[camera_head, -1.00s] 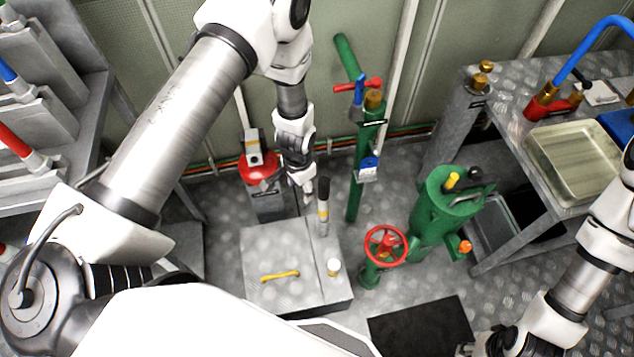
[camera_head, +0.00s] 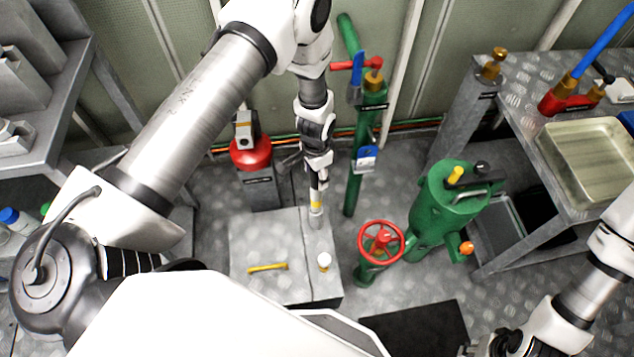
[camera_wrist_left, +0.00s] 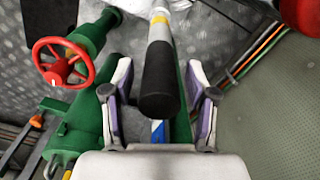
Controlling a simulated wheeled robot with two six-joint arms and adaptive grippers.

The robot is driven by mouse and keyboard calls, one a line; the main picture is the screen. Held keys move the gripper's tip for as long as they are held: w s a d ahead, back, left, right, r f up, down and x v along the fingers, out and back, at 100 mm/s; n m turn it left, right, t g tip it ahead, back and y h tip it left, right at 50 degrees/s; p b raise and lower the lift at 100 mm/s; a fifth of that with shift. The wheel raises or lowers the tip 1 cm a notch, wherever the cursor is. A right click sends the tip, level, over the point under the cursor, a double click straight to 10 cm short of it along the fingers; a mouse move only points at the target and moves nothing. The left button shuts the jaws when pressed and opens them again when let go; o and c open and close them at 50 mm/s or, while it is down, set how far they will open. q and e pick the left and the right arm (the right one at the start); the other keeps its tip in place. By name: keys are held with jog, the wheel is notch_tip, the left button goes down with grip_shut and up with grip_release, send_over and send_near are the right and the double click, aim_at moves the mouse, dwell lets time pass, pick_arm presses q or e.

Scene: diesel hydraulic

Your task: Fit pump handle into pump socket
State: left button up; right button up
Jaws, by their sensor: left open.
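The pump handle (camera_head: 316,207), a rod with a black grip and a yellow band, stands upright at the back of a grey metal box. My left gripper (camera_head: 319,176) is at its top. In the left wrist view the handle's black grip (camera_wrist_left: 160,82) lies between the open fingers (camera_wrist_left: 160,105), with gaps visible on both sides. A green pump-like body (camera_head: 437,210) with a black fitting and yellow piece on top stands to the right. I cannot tell which part is the pump socket. My right gripper (camera_head: 492,343) is partly cut off at the bottom edge; its fingers are unclear.
A red handwheel valve (camera_head: 380,241) and a green standpipe (camera_head: 365,130) stand close by on the right. A metal bench stands at right.

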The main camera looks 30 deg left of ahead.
pick_arm(q)
grip_shut()
jog(key=shift+r, duration=0.1)
jog(key=shift+r, duration=0.15)
jog(key=shift+r+p, duration=5.1)
jog(key=shift+r, duration=1.2)
notch_tip(320, 180, up, 4)
jog(key=p, duration=0.3)
